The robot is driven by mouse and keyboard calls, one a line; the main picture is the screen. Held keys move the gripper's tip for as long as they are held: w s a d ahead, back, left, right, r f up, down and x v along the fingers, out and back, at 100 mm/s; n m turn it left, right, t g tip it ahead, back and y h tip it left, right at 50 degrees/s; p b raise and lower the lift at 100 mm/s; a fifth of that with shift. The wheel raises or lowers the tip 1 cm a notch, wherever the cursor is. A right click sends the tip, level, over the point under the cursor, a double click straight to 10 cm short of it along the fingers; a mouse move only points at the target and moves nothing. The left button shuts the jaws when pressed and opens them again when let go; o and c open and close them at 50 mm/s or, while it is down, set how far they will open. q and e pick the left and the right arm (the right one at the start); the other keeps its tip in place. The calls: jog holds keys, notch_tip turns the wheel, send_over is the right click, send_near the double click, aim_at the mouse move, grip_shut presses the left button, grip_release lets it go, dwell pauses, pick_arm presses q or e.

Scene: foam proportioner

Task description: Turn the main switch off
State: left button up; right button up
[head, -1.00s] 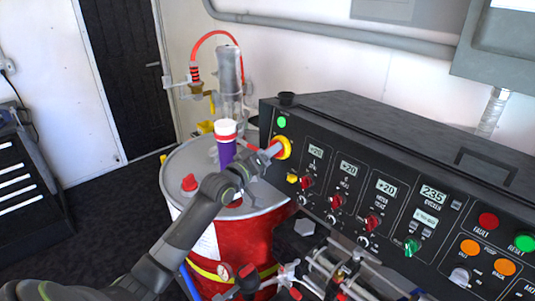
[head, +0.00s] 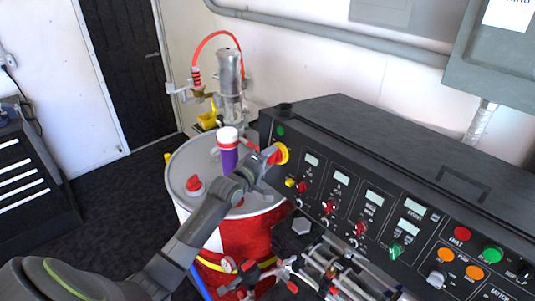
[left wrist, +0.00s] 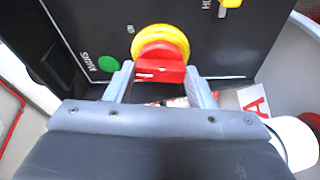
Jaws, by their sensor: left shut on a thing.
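The main switch (head: 282,153) is a red handle on a round yellow base at the left end of the black control panel (head: 335,150). In the left wrist view its red handle (left wrist: 160,70) lies crosswise in the picture between my two grey fingers, below the yellow base (left wrist: 160,42). My left gripper (head: 268,157) is shut on this handle; it also shows in the left wrist view (left wrist: 160,84). A green lamp (head: 280,131) above the switch looks dark. My right gripper is not in view.
A red drum (head: 240,243) with a grey top stands under my left arm, carrying a purple bottle (head: 228,158) with a white cap. A small yellow knob (head: 290,183) is just below the switch. Pipes and valves (head: 320,265) lie below the panel.

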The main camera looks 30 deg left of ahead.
pick_arm(q)
jog(key=n+g, duration=0.1)
jog(key=n, duration=0.4)
jog(key=n+g, duration=0.1)
jog(key=n, duration=0.3)
jog(key=shift+r+n+g+h, duration=0.2)
jog(key=shift+n+g+h, duration=0.1)
jog(key=shift+n, duration=0.1)
dwell(0.4)
jog(key=o, duration=1)
jog(key=shift+b+v, duration=1.25)
jog(key=shift+v, duration=7.4)
jog(key=shift+a, duration=0.1)
